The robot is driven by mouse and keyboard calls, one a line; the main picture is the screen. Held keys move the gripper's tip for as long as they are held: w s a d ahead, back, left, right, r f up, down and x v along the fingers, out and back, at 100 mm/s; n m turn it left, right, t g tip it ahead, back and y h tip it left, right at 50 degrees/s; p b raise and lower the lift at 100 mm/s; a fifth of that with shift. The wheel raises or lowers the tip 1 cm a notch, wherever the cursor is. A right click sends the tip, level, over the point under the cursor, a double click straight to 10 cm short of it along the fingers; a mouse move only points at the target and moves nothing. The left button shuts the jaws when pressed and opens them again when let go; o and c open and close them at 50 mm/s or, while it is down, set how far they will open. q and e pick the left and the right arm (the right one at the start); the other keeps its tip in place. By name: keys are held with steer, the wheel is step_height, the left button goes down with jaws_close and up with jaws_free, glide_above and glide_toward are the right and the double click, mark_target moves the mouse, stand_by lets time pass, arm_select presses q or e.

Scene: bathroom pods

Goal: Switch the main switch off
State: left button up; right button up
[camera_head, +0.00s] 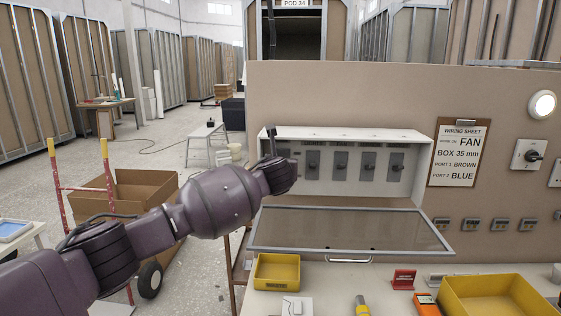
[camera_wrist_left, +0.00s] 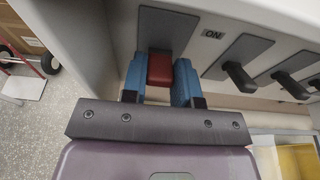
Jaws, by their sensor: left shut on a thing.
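The main switch's red lever (camera_wrist_left: 160,68) shows in the left wrist view, on a grey plate at the left end of the row. The blue fingers of my left gripper (camera_wrist_left: 160,80) stand on either side of it and are shut on it. An "ON" label (camera_wrist_left: 213,34) is beside its plate. In the head view my left arm reaches to the left end of the open white switch box (camera_head: 345,134) and hides the red lever. My right gripper is not in view.
Several grey switches (camera_head: 340,164) with dark levers sit to the right in the box. Its glazed door (camera_head: 350,229) hangs open below, over a bench with yellow bins (camera_head: 277,271). A wiring sheet (camera_head: 459,152) hangs on the right panel. A cardboard box (camera_head: 135,192) stands left.

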arm_select(q)
steer(key=shift+f+t+b, duration=0.3)
steer(key=shift+t+b, duration=0.15)
steer(key=shift+t, duration=0.15)
steer(key=shift+s+f+t+b, duration=0.1)
steer(key=shift+f+t+b, duration=0.2)
steer(key=shift+t+b, duration=0.45)
steer(key=shift+f+t+b, duration=0.15)
steer(key=shift+t+b, duration=0.5)
steer(key=shift+b, duration=0.55)
steer(key=o, duration=0.8)
steer(key=shift+o, duration=0.6)
steer(key=s, duration=0.6)
steer(key=s+f, duration=0.1)
steer(key=s, duration=0.2)
steer(key=shift+s, duration=0.9)
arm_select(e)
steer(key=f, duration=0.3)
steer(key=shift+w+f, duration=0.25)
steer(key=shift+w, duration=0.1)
